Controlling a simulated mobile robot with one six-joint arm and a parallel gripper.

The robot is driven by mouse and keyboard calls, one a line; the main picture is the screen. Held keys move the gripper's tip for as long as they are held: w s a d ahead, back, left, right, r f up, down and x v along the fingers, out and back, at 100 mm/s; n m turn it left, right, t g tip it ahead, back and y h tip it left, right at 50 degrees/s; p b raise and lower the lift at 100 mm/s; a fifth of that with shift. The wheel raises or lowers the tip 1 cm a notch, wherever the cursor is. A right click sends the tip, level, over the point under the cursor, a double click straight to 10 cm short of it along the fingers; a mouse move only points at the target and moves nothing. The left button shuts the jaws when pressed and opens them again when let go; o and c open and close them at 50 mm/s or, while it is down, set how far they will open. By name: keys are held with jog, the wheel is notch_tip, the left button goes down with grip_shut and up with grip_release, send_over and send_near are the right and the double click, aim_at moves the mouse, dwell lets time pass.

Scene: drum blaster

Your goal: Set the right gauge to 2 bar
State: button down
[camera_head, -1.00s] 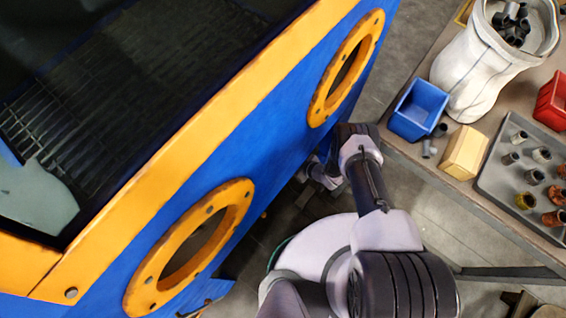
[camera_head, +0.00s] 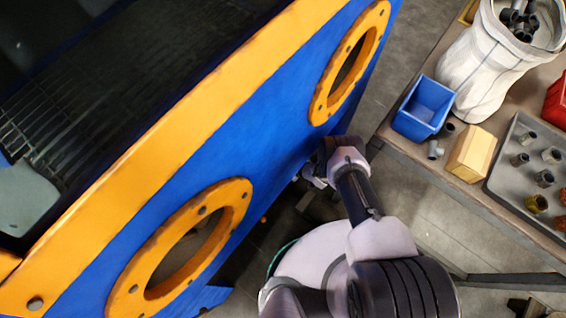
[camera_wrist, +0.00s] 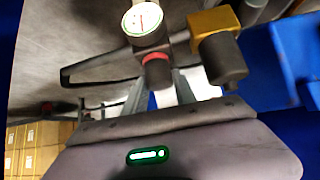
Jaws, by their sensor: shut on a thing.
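In the wrist view one round gauge (camera_wrist: 143,19) with a white face and a reddish needle shows at the top. Its scale is too small to read. Below it is a dark regulator knob (camera_wrist: 152,40) with a red ring (camera_wrist: 157,57). My gripper (camera_wrist: 162,82) is shut on this knob, with pale fingers on either side of its lower end. In the head view my arm reaches down beside the blue cabinet, and my gripper and the gauge cannot be made out there.
A brass block (camera_wrist: 214,22) with a dark cylinder (camera_wrist: 225,60) sits close to the right of the knob. The blue cabinet (camera_head: 262,140) with orange port rings (camera_head: 128,285) stands left of my arm. A bench (camera_head: 408,150) with a blue bin (camera_head: 423,107) and white sack (camera_head: 480,70) stands right.

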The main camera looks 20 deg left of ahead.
jog(key=shift+f+b, duration=0.1)
jog(key=shift+b, duration=0.2)
jog(key=shift+n+b, duration=0.3)
jog(key=shift+b, duration=0.1)
jog(key=shift+f+n+g+b, duration=0.1)
jog(key=shift+n+g+b, duration=0.5)
jog(key=shift+b, duration=0.15)
jog(key=shift+r+n+g+y, duration=0.2)
jog(key=shift+n+g+y, duration=0.2)
jog(key=shift+n+g, duration=1.45)
jog(key=shift+n, duration=0.45)
jog(key=c, duration=1)
grip_release()
